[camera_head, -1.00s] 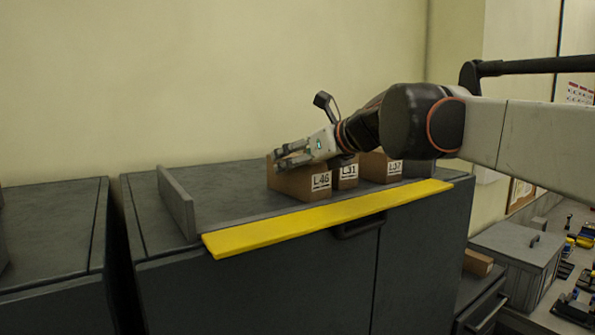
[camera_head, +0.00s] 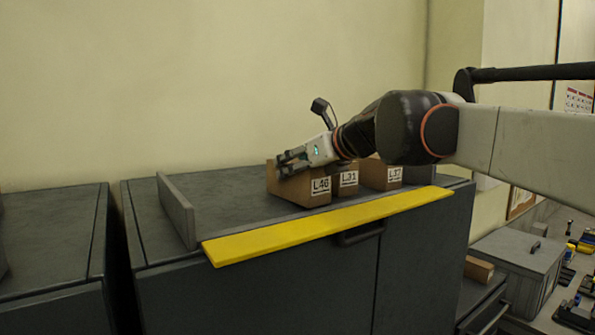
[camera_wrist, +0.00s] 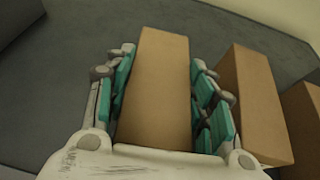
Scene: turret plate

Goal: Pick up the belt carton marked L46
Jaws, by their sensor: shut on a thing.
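The belt carton marked L46 (camera_head: 308,187) is a brown box on the dark grey cabinet top, leftmost of three cartons, its white label facing front. My gripper (camera_head: 286,161) reaches down from the right and is shut on this carton. In the wrist view the carton (camera_wrist: 158,85) lies between the teal-padded fingers of my gripper (camera_wrist: 160,92), one on each side. I cannot tell whether its underside is clear of the cabinet top.
The carton marked L31 (camera_head: 347,182) stands close on the right, and the carton marked L37 (camera_head: 385,174) beyond it. A grey upright divider (camera_head: 177,208) stands to the left with free room between. A yellow strip (camera_head: 325,226) runs along the front edge.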

